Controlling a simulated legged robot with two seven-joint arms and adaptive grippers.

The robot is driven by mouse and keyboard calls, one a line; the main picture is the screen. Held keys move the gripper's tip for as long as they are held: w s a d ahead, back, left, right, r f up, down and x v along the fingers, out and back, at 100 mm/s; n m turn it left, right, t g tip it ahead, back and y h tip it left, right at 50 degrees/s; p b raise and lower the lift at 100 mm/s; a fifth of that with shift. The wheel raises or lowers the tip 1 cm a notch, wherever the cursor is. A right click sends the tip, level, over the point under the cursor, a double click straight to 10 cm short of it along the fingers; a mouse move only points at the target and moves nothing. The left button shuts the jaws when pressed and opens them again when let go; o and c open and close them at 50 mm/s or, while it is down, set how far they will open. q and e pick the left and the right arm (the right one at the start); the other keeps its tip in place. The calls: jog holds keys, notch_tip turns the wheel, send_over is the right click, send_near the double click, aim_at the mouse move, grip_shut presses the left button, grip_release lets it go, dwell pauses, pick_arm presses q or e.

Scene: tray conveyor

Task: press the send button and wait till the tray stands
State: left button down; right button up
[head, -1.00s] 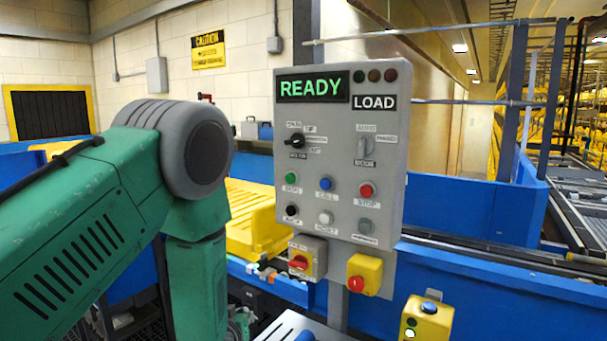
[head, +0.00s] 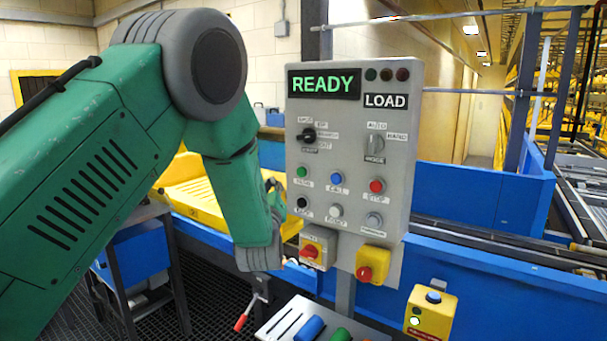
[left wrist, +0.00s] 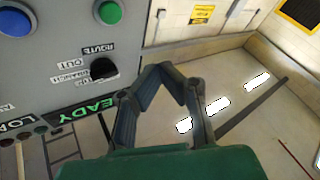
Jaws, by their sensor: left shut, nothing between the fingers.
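The grey control panel (head: 400,215) stands upright in the head view, its display (head: 324,83) reading READY above a LOAD sign. The green button (head: 302,171), whose small label looks like SEND, is at the left of the upper button row; it also shows at the top of the left wrist view (left wrist: 110,12). My left gripper (head: 272,186) is just left of the panel, partly hidden by my arm. In the left wrist view its fingers (left wrist: 163,70) are shut and empty, apart from the green button. A yellow tray (head: 188,196) lies behind my left arm. My right gripper is out of view.
Blue (head: 336,179) and red (head: 377,185) buttons sit beside the green one. A black rotary knob (head: 307,135) is above it. A red knob (head: 310,252) and a yellow-boxed red button (head: 365,272) project below. Blue conveyor walls (head: 470,270) run behind.

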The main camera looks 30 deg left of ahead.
pick_arm(q)
send_near(296, 167)
jog(key=w+a+r, duration=0.1)
jog(key=a, duration=0.2)
jog(key=shift+w+r+b, duration=0.2)
jog(key=shift+w+b, duration=0.3)
jog(key=shift+w, duration=0.65)
jog(key=shift+w+r+b, duration=0.1)
jog(key=shift+w+b, duration=0.3)
jog(key=shift+w, duration=0.45)
dwell(1.4)
jog(key=shift+s, duration=0.95)
